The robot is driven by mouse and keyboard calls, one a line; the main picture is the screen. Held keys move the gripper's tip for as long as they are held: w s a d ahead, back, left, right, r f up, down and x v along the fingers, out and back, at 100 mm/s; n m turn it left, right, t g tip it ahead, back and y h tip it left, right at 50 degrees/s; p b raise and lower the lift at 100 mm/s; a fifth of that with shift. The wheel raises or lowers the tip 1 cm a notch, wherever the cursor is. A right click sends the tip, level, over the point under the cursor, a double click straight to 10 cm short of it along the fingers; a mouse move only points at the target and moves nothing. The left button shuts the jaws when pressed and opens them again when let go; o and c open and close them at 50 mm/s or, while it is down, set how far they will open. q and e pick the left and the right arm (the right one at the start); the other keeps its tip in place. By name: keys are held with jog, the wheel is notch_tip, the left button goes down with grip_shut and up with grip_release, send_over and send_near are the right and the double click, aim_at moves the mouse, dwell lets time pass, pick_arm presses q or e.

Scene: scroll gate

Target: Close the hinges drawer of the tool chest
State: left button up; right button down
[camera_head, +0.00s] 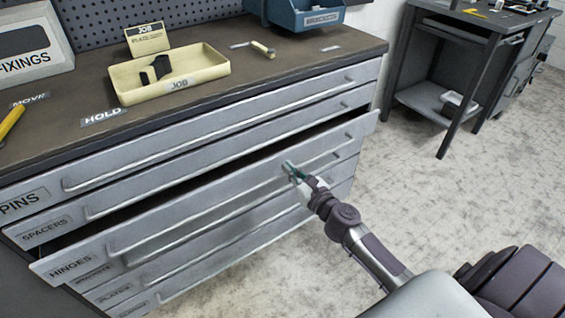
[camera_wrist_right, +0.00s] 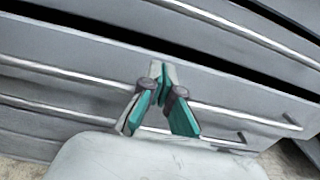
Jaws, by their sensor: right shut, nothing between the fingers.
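The tool chest is grey with several labelled drawers. The hinges drawer (camera_head: 205,206) stands partly open, its front pushed out past the drawers above and below, with a dark gap along its top edge. Its long bar handle runs across the front. My right gripper (camera_head: 290,168) is shut and empty at the hinges drawer's front, right of its middle. In the right wrist view the closed fingertips (camera_wrist_right: 158,68) lie over the drawer front (camera_wrist_right: 90,62), close to the handle bar; I cannot tell whether they touch. My left gripper is not in view.
The chest top holds a cream tray (camera_head: 205,72) marked JOB, a small job sign (camera_head: 147,38), a blue bin (camera_head: 305,15) and a FIXINGS box (camera_head: 30,45). A dark workbench (camera_head: 470,50) stands at the back right. The floor (camera_head: 420,190) between is clear.

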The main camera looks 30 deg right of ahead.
aim_at(278, 155)
jog(key=shift+w+a, duration=0.1)
jog(key=shift+w, duration=1.15)
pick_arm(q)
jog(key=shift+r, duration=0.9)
pick_arm(e)
jog(key=shift+w, duration=0.5)
jog(key=w, duration=0.4)
jog(key=shift+w+a, duration=0.2)
jog(key=shift+w, duration=0.05)
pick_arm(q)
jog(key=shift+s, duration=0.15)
pick_arm(e)
jog(key=shift+r, duration=0.25)
